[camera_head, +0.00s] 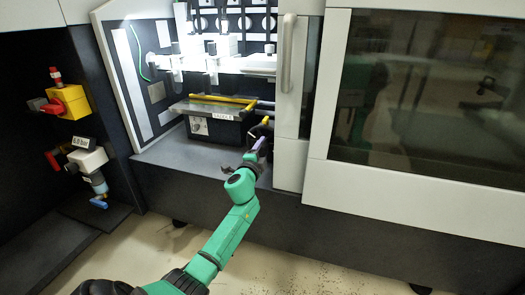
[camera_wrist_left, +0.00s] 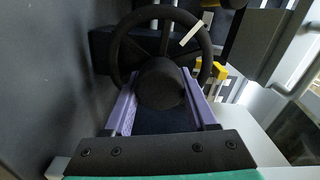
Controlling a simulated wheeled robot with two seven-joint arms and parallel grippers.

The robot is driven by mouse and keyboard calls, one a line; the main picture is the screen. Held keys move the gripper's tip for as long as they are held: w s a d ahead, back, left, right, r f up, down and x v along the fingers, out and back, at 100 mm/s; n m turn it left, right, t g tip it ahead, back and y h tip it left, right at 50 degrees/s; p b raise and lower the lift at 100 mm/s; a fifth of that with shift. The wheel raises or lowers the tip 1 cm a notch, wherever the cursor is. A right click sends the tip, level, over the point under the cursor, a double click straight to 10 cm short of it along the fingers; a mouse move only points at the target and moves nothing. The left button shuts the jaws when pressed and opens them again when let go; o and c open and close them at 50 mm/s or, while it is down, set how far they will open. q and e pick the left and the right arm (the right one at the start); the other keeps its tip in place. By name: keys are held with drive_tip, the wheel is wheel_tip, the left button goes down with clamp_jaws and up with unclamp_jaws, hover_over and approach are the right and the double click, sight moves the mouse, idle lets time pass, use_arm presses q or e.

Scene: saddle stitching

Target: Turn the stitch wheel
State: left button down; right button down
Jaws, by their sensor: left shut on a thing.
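The stitch wheel (camera_wrist_left: 115,50) is a black handwheel with spokes, a thick round hub and a pale tag near its upper right rim. In the left wrist view its hub (camera_wrist_left: 160,84) sits between the two purple fingers of my left gripper (camera_wrist_left: 161,98), which is shut on it. In the head view my left gripper (camera_head: 259,145) reaches the front of the machine at the opening's lower right. The wheel there is small, dark and partly hidden by the gripper. My right gripper is not in view.
The stitching unit (camera_head: 215,115) with yellow bars stands just left of the wheel. A white door edge with a handle (camera_head: 287,55) stands close on the right. A yellow-and-red switch (camera_head: 70,101) and an air valve (camera_head: 88,160) are at far left. The floor in front is clear.

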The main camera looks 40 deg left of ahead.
use_arm(q)
drive_tip(key=m, duration=0.3)
drive_tip(key=shift+f+m, duration=0.3)
drive_tip(key=shift+m, duration=0.1)
drive_tip(key=m, duration=0.4)
drive_tip(key=shift+f+b, duration=0.1)
drive_tip(key=shift+b, duration=0.25)
drive_tip(key=shift+m, duration=1.6)
drive_tip(key=shift+c, duration=1.2)
unclamp_jaws()
drive_tip(key=shift+o, duration=0.2)
drive_tip(key=shift+s, duration=0.1)
